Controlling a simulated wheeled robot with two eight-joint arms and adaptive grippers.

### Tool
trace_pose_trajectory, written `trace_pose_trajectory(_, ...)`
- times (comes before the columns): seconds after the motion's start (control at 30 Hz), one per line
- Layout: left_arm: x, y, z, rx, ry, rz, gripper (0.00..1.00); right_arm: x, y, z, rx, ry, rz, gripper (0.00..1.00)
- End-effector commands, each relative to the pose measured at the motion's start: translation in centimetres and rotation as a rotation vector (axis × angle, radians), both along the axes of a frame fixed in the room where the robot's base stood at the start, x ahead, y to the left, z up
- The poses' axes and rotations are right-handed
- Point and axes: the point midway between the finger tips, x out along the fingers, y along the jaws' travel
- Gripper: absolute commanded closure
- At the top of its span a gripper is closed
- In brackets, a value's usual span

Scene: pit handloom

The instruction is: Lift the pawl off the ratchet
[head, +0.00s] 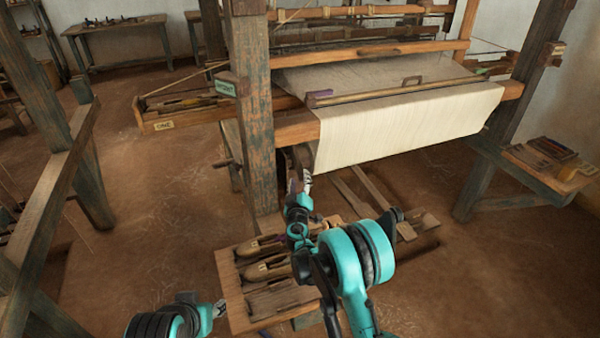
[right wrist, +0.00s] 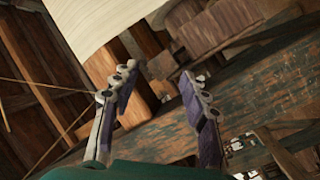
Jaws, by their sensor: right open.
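My right gripper (head: 306,180) is raised beside the front loom post (head: 260,130), just below the left end of the cream cloth (head: 405,125). In the right wrist view my right gripper (right wrist: 157,78) is open, with nothing held between its fingers. Brown wooden parts lie beyond the fingertips, next to the cloth roll and the worn post. I cannot tell for sure which of them is the pawl or the ratchet; in the head view my arm and the post hide much of that spot. My left gripper (head: 219,308) is low at the bottom left, small and partly seen.
A wooden tray (head: 235,290) with shuttles stands below my right arm. A bench (head: 545,175) with small tools is at the right. A wooden frame (head: 45,200) stands at the left. The floor between this frame and the tray is clear.

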Motion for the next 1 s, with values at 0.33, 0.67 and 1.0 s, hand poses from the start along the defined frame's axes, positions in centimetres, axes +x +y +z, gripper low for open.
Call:
trace_pose_trajectory(0.33, 0.0, 0.0, -1.6, 0.0, 0.0, 0.0, 0.6, 4.8, -0.5, -0.1, 0.0, 0.001, -0.002, 0.55)
trace_pose_trajectory(0.67, 0.0, 0.0, -1.6, 0.0, 0.0, 0.0, 0.6, 5.3, -0.5, 0.0, 0.0, 0.001, -0.001, 0.55)
trace_pose_trajectory(1.0, 0.0, 0.0, -1.6, 0.0, 0.0, 0.0, 0.6, 5.3, -0.5, 0.0, 0.001, 0.0, -0.001, 1.0)
